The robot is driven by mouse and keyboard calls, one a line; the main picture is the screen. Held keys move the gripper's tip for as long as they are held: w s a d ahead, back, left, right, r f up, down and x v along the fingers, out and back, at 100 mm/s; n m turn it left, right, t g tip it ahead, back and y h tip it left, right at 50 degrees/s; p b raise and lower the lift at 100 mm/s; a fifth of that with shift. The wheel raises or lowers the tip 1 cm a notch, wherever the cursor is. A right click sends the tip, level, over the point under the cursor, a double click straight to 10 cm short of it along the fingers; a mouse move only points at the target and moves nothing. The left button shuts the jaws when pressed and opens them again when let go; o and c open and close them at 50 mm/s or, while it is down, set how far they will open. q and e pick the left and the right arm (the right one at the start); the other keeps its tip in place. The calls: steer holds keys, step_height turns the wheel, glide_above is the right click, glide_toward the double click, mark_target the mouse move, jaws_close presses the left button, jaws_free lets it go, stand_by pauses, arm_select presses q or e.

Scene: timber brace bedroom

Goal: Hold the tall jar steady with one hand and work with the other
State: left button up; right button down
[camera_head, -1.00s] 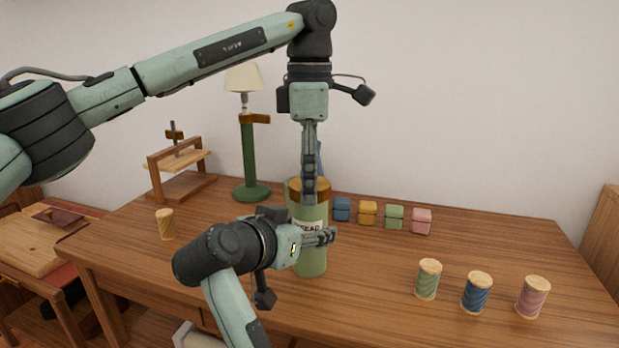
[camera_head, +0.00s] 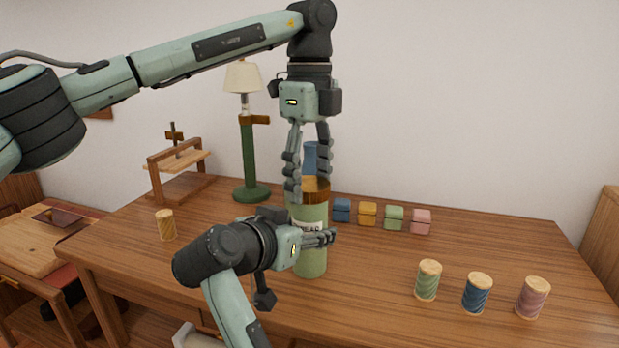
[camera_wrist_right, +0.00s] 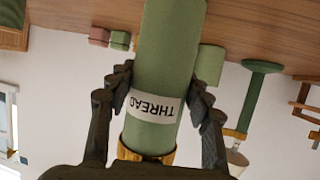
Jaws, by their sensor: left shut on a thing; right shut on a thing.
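The tall jar (camera_head: 312,262) is green with a white label and stands upright on the table. Its label reads THREAD in the right wrist view (camera_wrist_right: 150,105), where the jar appears upside down. My right gripper (camera_head: 325,238) is shut on the jar's body, with one finger on each side of it. The golden-brown lid (camera_head: 316,188) sits on top of the jar and also shows in the right wrist view (camera_wrist_right: 146,155). My left gripper (camera_head: 308,185) comes from above and is shut on the lid, with a finger at either side.
Small coloured boxes (camera_head: 367,213) stand to the right. Thread spools (camera_head: 428,279) stand front right, and a yellow one (camera_head: 165,225) at left. A green lamp (camera_head: 248,160) and a wooden press (camera_head: 180,170) stand at back left.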

mark_target(309, 183)
arm_select(q)
steer(key=n, duration=0.3)
steer(key=shift+r, duration=0.15)
stand_by(0.5)
steer(key=shift+r, duration=1)
steer(key=shift+r, duration=2)
arm_select(e)
steer(key=c, duration=0.6)
jaws_free()
steer(key=shift+s+r, duration=0.1)
